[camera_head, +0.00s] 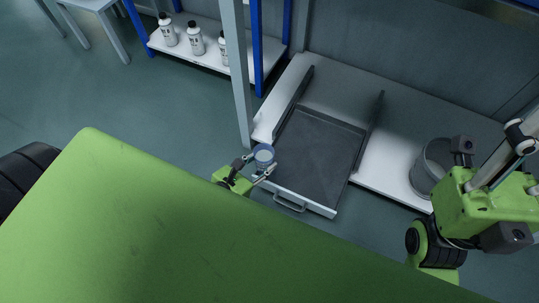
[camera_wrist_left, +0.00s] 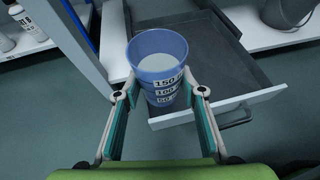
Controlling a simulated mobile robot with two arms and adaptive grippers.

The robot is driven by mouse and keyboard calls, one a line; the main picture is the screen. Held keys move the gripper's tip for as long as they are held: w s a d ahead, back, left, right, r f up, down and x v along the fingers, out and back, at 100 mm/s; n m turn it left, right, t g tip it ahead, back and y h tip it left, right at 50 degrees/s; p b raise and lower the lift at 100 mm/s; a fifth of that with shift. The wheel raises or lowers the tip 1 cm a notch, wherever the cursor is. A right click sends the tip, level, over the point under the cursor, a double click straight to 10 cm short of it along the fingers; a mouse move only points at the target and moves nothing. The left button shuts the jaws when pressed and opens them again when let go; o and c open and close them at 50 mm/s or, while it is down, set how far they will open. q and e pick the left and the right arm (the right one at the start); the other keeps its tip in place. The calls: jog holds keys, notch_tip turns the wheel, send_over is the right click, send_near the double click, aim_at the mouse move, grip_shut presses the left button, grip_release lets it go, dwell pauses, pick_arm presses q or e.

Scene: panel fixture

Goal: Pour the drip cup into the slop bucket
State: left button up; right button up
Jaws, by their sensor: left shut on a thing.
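The drip cup (camera_head: 264,155) is a translucent blue cup, held upright at the left front corner of the dark tray in the head view. In the left wrist view the cup (camera_wrist_left: 158,62) shows printed volume marks and pale grey contents. My left gripper (camera_head: 259,168) is shut on the cup, with one finger on each side of it. The slop bucket (camera_head: 424,171) is a grey cylinder on the white shelf at the right, well apart from the cup and partly hidden by my right arm. My right gripper's fingers cannot be made out clearly.
A dark tray (camera_head: 317,150) with a front handle (camera_head: 289,203) lies between the cup and the bucket, with low upright walls. A grey post (camera_head: 238,75) stands just behind the cup. Several white bottles (camera_head: 196,40) stand on a shelf at the back left.

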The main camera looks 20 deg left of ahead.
pick_arm(q)
jog(key=shift+s+a+r+p, duration=0.1)
jog(key=shift+s+a+r, duration=0.25)
jog(key=shift+s, duration=0.25)
jog(key=shift+s+a+r+p, duration=0.1)
jog(key=shift+s+a+r, duration=0.25)
jog(key=shift+s, duration=0.25)
jog(key=shift+s+a+r+p, duration=0.1)
jog(key=shift+s+a+r, duration=0.2)
jog(key=shift+s, duration=0.3)
jog(key=shift+s+a, duration=0.15)
